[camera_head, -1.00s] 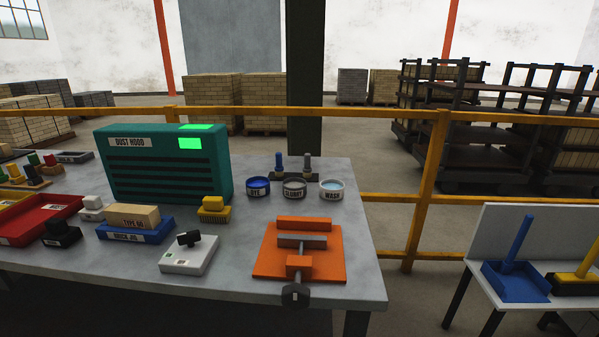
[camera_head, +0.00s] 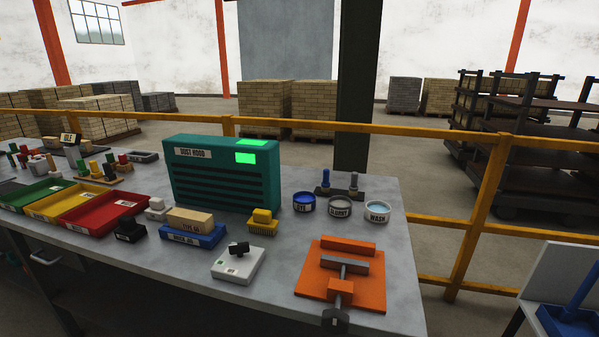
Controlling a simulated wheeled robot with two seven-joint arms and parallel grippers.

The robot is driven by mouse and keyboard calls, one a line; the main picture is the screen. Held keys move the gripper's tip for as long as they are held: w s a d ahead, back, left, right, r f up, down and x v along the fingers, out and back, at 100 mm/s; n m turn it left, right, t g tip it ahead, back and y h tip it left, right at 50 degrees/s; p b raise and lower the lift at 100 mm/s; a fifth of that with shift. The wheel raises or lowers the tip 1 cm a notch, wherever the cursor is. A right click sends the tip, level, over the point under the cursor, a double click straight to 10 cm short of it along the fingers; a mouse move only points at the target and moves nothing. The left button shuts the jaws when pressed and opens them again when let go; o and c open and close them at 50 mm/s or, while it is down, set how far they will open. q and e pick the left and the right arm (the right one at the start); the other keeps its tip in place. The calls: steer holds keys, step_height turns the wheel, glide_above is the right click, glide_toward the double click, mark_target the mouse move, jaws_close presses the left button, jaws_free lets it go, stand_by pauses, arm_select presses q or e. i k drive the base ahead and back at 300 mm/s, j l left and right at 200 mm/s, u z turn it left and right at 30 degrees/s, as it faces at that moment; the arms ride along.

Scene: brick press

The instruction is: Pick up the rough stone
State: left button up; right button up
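No thing in the head view is clearly marked as the rough stone. Two small blocks stand near the brick jig: a dark block (camera_head: 130,231) and a whitish block (camera_head: 157,209). I cannot tell whether either is the rough stone. A tan brick (camera_head: 191,218) lies on the blue brick jig (camera_head: 193,237). Neither of my grippers is in view.
The grey table (camera_head: 265,301) holds a green dust hood (camera_head: 222,180), a yellow brush (camera_head: 262,221), a white device (camera_head: 238,264), an orange clamp plate (camera_head: 363,290), labelled cups (camera_head: 340,206) and coloured trays (camera_head: 103,209). A yellow railing (camera_head: 420,137) runs behind.

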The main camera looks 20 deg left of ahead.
mark_target(129, 231)
steer(key=u, duration=1.75)
